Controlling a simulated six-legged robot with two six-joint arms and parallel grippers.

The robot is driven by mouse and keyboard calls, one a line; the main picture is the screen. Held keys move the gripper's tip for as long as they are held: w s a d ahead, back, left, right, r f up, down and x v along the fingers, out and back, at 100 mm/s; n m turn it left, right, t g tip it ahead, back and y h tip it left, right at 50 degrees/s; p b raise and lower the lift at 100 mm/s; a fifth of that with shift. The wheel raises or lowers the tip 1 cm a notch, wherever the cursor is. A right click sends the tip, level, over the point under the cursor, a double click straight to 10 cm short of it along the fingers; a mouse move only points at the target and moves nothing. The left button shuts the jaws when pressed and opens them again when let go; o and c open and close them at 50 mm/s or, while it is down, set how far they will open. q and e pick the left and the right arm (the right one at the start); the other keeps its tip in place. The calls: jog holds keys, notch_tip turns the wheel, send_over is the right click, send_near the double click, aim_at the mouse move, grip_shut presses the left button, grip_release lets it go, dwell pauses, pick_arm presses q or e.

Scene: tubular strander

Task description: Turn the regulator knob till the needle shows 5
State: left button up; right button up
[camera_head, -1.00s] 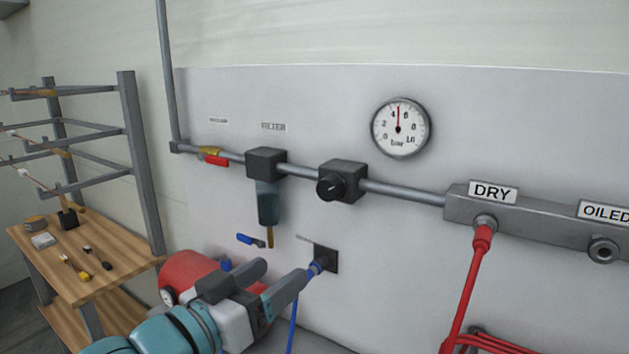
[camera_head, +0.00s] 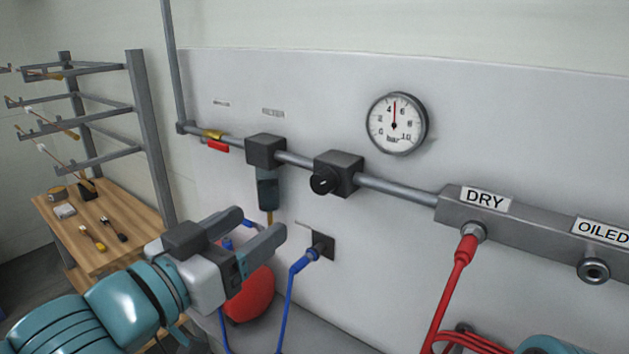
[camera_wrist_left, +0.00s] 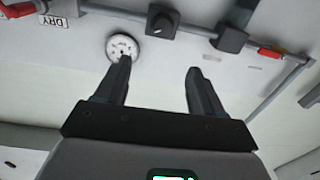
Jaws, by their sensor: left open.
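The black regulator knob (camera_head: 322,181) sits on the front of a dark block (camera_head: 343,170) on the grey pipe. The round bar gauge (camera_head: 396,122) is up and right of it; its red needle points almost straight up between 4 and 6, near 5. My left gripper (camera_head: 262,222) is open and empty, below and left of the knob in the head view and apart from it. In the left wrist view, the open gripper (camera_wrist_left: 160,66) has the knob (camera_wrist_left: 160,24) above the gap between its fingers, and the left finger tip overlaps the gauge (camera_wrist_left: 122,46). My right gripper is out of view.
Left of the regulator are the filter (camera_head: 267,183) and a red-handled valve (camera_head: 218,146). To the right is a manifold (camera_head: 450,207) with a red hose (camera_head: 455,270). A blue hose (camera_head: 288,300) hangs below. The panel around the gauge is clear.

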pick_arm(q)
send_near(319, 184)
jog(key=p+x, duration=0.1)
jog(key=x, duration=0.7)
jog(key=shift+w, duration=0.15)
jog(key=shift+w+d, duration=0.1)
jog(key=shift+w, duration=0.15)
jog(key=shift+s+d+r, duration=0.1)
jog(key=shift+s+r, duration=0.05)
jog(key=shift+w, duration=0.3)
jog(key=c, duration=0.5)
jog(key=shift+s+d, duration=0.1)
jog(key=c, duration=0.5)
jog(key=shift+c, duration=0.2)
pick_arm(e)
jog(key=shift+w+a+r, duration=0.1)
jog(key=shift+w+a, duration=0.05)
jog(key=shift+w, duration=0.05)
